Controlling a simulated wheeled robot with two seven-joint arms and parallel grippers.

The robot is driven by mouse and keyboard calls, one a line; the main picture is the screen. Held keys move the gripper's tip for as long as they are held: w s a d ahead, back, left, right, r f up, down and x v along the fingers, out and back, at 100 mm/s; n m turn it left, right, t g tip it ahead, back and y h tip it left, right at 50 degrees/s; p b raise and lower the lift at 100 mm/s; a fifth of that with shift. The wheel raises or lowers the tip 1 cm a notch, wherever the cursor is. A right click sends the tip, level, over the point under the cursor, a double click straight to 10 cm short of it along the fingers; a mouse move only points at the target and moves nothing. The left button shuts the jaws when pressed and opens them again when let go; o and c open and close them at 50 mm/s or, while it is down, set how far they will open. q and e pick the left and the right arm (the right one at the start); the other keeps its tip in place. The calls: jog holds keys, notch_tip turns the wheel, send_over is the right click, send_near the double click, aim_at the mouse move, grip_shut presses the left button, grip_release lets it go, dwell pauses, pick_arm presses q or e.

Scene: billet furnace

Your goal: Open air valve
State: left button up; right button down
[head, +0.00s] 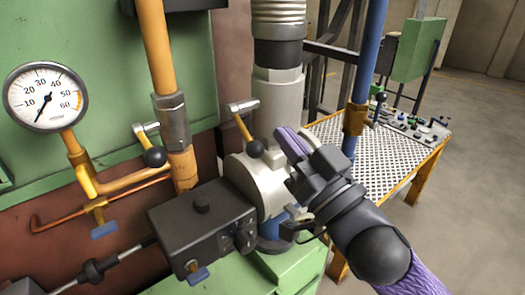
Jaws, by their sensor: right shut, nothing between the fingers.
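Two lever valves show in the head view. One lever (242,129) has a yellow arm and a black ball knob (254,149), and sits on the thick grey vertical pipe (277,95). A similar lever (145,142) with a black ball knob (155,157) is at the fitting on the orange pipe to the left. No label shows which one is the air valve. My right gripper (288,141) is shut and empty, with purple fingers just right of the grey pipe's lever knob, and seems apart from it. My left gripper is out of view.
A pressure gauge (45,97) on the left points near its low end. A black control box (203,222) stands below the levers. A blue pipe (370,65) and a perforated table (390,160) are at right. Floor is clear farther right.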

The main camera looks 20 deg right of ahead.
aim_at(245, 132)
pick_arm(q)
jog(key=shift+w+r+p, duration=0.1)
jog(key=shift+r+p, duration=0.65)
jog(key=shift+p, duration=0.35)
pick_arm(e)
jog(key=w, duration=0.1)
jog(key=w+a+f, duration=0.1)
jog(key=w, duration=0.1)
jog(key=w+a+f, duration=0.1)
jog(key=shift+w+f, duration=0.1)
jog(key=shift+w, duration=0.05)
